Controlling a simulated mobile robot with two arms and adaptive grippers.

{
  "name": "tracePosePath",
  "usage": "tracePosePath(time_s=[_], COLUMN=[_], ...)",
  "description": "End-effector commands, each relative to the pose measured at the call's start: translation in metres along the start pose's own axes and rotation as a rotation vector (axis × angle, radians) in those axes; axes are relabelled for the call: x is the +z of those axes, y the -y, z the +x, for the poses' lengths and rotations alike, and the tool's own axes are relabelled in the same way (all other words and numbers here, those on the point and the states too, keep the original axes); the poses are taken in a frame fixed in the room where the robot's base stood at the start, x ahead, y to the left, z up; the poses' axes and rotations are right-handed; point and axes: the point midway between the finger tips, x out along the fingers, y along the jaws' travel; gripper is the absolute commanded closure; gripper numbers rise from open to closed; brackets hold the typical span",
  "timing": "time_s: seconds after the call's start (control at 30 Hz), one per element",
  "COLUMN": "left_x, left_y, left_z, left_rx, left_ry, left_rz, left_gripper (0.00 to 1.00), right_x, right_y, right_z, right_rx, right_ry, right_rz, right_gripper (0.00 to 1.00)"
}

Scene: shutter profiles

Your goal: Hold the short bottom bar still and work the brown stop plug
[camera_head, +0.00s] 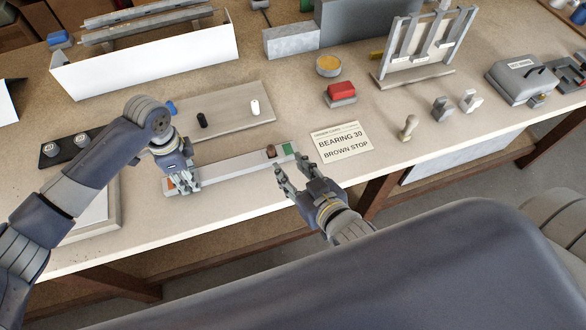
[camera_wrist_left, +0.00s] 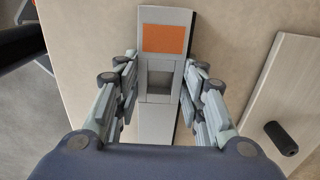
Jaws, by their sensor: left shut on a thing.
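The short bottom bar (camera_head: 230,172) is a pale grey profile lying on the bench. It has an orange patch at its left end and a green patch (camera_head: 289,149) at its right end. The brown stop plug (camera_head: 271,153) sits at the bar near the green patch. My left gripper (camera_head: 182,187) is shut on the bar near its orange end. In the left wrist view its fingers flank the bar (camera_wrist_left: 166,122), beside a square recess below the orange patch (camera_wrist_left: 164,39). My right gripper (camera_head: 294,168) is open and empty, its fingers apart just in front of the green end.
A card reading "BEARING 30 BROWN STOP" (camera_head: 341,142) lies right of the bar. Behind the bar a board (camera_head: 232,119) holds a black plug (camera_head: 202,120) and a white plug (camera_head: 255,107). A red block (camera_head: 341,91) stands farther back. The bench's front edge is close.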

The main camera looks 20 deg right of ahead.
Motion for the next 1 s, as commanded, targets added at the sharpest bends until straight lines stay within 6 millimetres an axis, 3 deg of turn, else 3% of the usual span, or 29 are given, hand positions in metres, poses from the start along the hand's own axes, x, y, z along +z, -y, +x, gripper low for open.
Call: tracePosePath(time_s=[0.2, 0.23, 0.3, 0.67, 1.0], left_x=[0.001, 0.001, 0.001, 0.000, 0.000], left_y=[0.000, 0.000, 0.000, 0.000, 0.000], left_z=[0.001, 0.001, 0.001, -0.001, -0.023], left_rx=[0.001, 0.001, 0.001, 0.000, 0.001], left_ry=[0.004, 0.004, 0.003, 0.001, 0.000], left_rz=[0.000, 0.000, 0.000, 0.000, 0.000], left_gripper=[0.96, 0.56, 0.40, 0.39, 0.39], right_x=[0.000, 0.000, 0.000, -0.001, -0.024], right_y=[0.000, 0.000, 0.000, 0.000, 0.000], right_z=[0.000, 0.000, 0.000, 0.000, -0.009], right_rx=[0.000, 0.000, 0.000, 0.000, 0.000], right_ry=[0.000, 0.000, 0.000, -0.001, -0.001], right_rz=[0.000, 0.000, 0.000, 0.000, 0.000], right_gripper=[0.64, 0.64, 0.64, 0.64, 0.64])
